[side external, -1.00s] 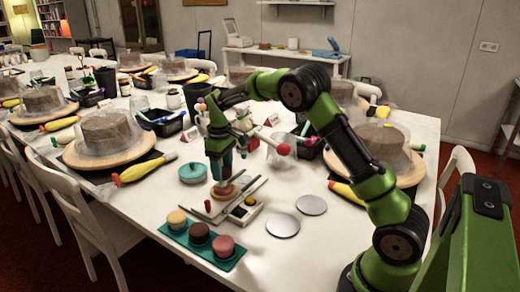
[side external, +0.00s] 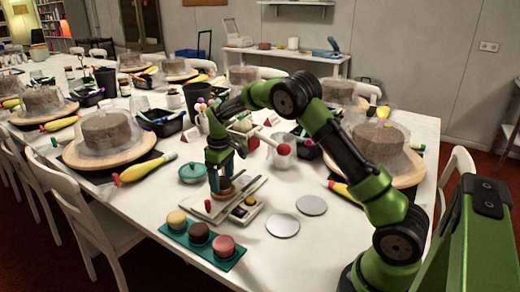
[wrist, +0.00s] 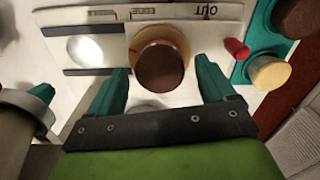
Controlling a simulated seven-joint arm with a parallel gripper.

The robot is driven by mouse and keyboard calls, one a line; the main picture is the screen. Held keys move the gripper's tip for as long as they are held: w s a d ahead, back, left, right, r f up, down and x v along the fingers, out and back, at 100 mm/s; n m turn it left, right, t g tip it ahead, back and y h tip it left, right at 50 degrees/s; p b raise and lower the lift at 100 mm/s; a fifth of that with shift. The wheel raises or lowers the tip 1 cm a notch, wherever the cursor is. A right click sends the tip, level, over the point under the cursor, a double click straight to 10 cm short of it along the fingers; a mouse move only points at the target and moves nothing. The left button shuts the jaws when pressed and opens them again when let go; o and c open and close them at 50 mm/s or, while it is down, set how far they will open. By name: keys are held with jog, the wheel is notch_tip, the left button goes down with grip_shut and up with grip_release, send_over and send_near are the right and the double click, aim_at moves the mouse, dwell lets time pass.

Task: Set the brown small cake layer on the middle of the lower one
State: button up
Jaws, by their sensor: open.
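The brown small cake layer (wrist: 162,70) shows in the wrist view between my fingers, over a lighter tan lower layer (wrist: 143,43). The tan edge shows mostly at the upper left; the near side is hidden, so exact centring is hard to tell. In the side view the brown layer (side external: 225,186) is low over the pale board (side external: 202,208), partly hidden by a finger. My gripper (wrist: 158,78) is open, with a finger on each side and gaps between fingers and cake. It also shows low in the side view (side external: 221,190).
A teal tray (side external: 231,262) with yellow, brown and pink small cakes stands in front. Two grey discs (side external: 282,225) (side external: 312,205) lie to the right. A small red piece (wrist: 237,48) stands near the board.

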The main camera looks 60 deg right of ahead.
aim_at(222, 180)
jog(key=s+a+r+m+t, duration=0.1)
jog(key=s+r, duration=0.1)
jog(key=r, duration=0.7)
jog(key=s+a+r, duration=0.2)
jog(key=r, duration=0.6)
jog(key=s+a+r+m+t+y, duration=0.1)
jog(key=s+a+r, duration=0.1)
jog(key=s, duration=0.2)
jog(key=s+a+r+m+t, duration=0.1)
jog(key=s+a+r+t, duration=0.15)
jog(key=s, duration=0.25)
jog(key=s+a+f+m+t, duration=0.1)
jog(key=s+a, duration=0.2)
jog(key=s, duration=0.4)
jog(key=s+a+f+m+t+y, duration=0.1)
jog(key=s+a+f+m, duration=0.1)
jog(key=s, duration=0.5)
jog(key=shift+a+f+t, duration=0.2)
jog(key=shift+a+t, duration=0.15)
jog(key=shift+a, duration=0.3)
